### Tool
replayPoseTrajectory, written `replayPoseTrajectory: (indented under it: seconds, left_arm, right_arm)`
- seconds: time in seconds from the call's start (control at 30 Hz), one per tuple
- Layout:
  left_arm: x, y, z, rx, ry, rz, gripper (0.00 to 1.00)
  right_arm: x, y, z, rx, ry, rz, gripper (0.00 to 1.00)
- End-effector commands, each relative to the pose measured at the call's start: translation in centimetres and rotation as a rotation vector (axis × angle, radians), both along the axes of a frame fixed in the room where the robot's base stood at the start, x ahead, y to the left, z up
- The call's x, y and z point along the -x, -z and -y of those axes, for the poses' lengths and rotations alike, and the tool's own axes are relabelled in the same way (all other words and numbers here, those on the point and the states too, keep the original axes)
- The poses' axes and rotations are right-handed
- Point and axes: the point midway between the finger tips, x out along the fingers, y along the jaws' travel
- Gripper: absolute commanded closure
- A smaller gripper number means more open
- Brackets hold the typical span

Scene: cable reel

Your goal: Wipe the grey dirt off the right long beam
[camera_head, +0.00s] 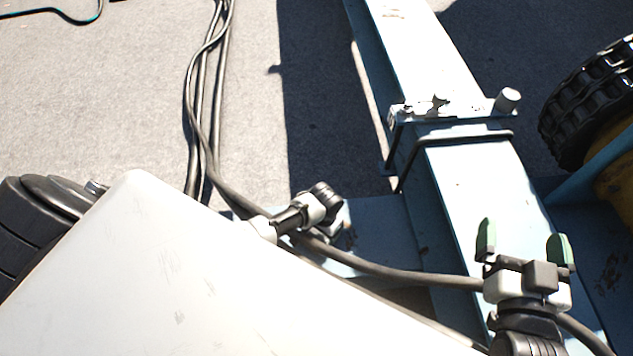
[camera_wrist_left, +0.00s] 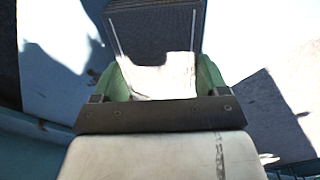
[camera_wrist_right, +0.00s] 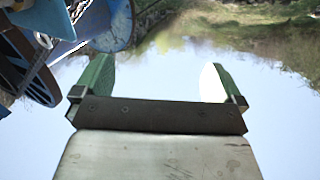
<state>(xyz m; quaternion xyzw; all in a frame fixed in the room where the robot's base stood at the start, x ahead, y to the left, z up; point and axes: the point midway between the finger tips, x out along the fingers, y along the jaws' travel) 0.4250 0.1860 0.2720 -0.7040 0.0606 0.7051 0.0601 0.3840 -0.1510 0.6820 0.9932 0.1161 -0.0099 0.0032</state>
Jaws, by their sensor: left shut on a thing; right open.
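A long pale-blue beam (camera_head: 470,205) runs from the top middle to the bottom right of the head view. It has small dark specks and some rusty marks; I cannot make out a clear patch of grey dirt on it. My right gripper (camera_head: 523,240) is over the lower part of the beam, open and empty between its green fingers. It also shows open in the right wrist view (camera_wrist_right: 157,80). My left gripper (camera_wrist_left: 168,80) is shut on a dark ribbed block (camera_wrist_left: 155,30) with a white part between the fingers.
A bracket (camera_head: 450,108) with a protruding peg crosses the beam.

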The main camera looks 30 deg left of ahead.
Motion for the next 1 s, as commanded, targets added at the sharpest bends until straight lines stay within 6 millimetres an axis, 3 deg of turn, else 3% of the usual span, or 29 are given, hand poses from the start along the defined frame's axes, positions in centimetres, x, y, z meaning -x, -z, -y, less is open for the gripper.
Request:
replayPoseTrajectory:
  seconds: [0.17, 0.27, 0.47, 1.0]
  left_arm:
    - [0.1, 0.1, -0.1, 0.000, -0.001, -0.002, 0.48]
    - [0.2, -1.6, -0.2, -0.001, 0.002, 0.002, 0.48]
    - [0.2, -1.9, -0.2, 0.000, 0.000, -0.001, 0.48]
    - [0.2, -3.2, -0.5, 0.000, -0.002, -0.001, 0.48]
  right_arm:
    - [0.4, 1.4, 0.4, 0.030, 0.007, -0.115, 0.00]
    - [0.6, 2.1, 0.6, 0.046, 0.012, -0.179, 0.00]
    - [1.4, 3.7, 1.1, 0.076, 0.020, -0.307, 0.00]
    - [4.6, 7.3, 2.6, 0.156, 0.044, -0.649, 0.00]
